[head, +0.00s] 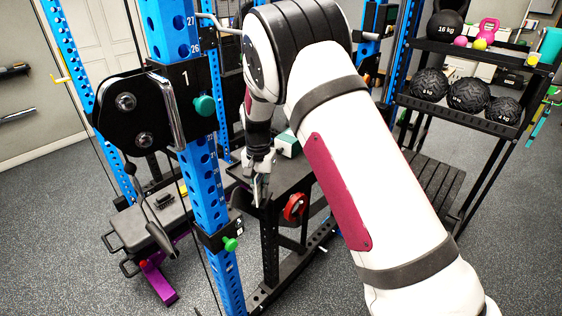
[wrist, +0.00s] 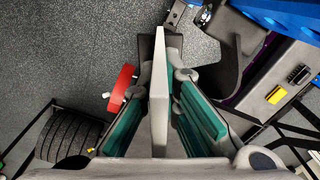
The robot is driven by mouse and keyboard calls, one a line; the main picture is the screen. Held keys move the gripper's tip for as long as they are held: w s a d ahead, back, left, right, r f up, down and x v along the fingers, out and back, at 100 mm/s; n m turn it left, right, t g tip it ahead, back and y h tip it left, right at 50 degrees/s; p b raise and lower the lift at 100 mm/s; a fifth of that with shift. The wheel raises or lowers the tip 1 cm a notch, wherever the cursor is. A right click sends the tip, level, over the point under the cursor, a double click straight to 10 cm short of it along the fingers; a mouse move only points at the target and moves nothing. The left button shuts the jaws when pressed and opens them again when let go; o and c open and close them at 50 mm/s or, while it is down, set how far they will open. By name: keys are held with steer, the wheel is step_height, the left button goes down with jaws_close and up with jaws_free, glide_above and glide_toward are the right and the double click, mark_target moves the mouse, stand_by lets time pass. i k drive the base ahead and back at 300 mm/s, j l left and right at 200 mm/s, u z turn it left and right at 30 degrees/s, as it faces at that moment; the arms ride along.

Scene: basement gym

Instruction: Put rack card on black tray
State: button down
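A thin pale slab, which looks like the rack card (wrist: 159,100), stands edge-on between the fingers in the wrist view. The card's printed face is hidden.
A blue rack post (head: 205,180) stands close left of my gripper. A red ring-shaped part (head: 294,207) is below right. A teal and white box (head: 288,144) sits behind. A bench (head: 145,222) stands left, and a ball shelf (head: 460,115) at right.

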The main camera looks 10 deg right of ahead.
mark_target(276, 172)
steer(key=i+j, duration=0.1)
steer(key=i, duration=0.35)
steer(key=i+j, duration=0.1)
steer(key=i, duration=0.35)
